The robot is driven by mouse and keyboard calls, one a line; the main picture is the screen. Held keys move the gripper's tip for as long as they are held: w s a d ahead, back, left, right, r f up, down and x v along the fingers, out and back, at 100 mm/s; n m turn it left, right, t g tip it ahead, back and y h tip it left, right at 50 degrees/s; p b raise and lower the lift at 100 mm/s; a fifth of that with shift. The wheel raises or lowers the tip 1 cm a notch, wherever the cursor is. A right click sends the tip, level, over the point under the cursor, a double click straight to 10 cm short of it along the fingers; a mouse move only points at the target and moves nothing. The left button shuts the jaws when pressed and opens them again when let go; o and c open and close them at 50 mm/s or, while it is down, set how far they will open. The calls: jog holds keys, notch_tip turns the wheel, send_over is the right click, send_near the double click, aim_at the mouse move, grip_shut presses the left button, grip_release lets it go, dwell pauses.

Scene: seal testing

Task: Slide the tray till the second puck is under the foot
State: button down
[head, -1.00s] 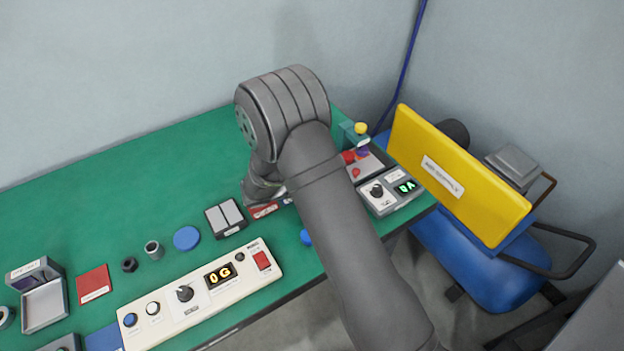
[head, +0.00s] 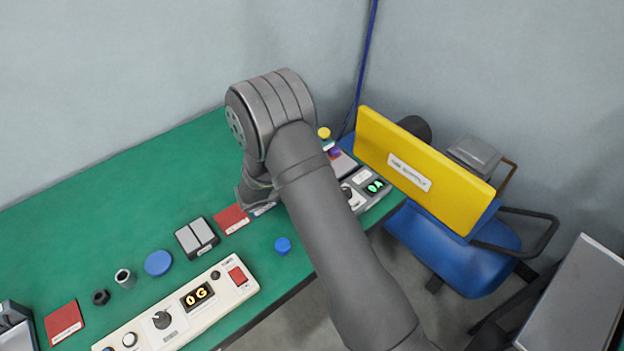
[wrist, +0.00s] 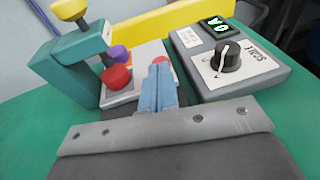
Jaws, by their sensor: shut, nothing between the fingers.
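The pale tray (wrist: 150,54) lies flat beside the teal press (wrist: 75,62) in the wrist view. A red puck (wrist: 117,77) and a purple puck (wrist: 119,54) show close by the press arm. Another red piece shows just past my fingertips. The foot under the press arm is hard to make out. My gripper (wrist: 159,68) is shut and empty, its fingers over the near part of the tray; whether they touch it I cannot tell. In the head view the tray (head: 343,163) is partly hidden by my arm, with the purple puck (head: 335,152) showing.
A grey dial box (wrist: 228,60) with a lit display stands close right of my fingers. The press's yellow knob (wrist: 68,9) rises at left. In the head view a yellow board (head: 425,165) stands past the bench's right end.

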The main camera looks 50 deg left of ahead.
jog(key=shift+w+r, duration=0.1)
jog(key=shift+w, duration=0.9)
jog(key=v, duration=1.4)
jog(key=shift+s, duration=0.3)
jog(key=x, duration=1.4)
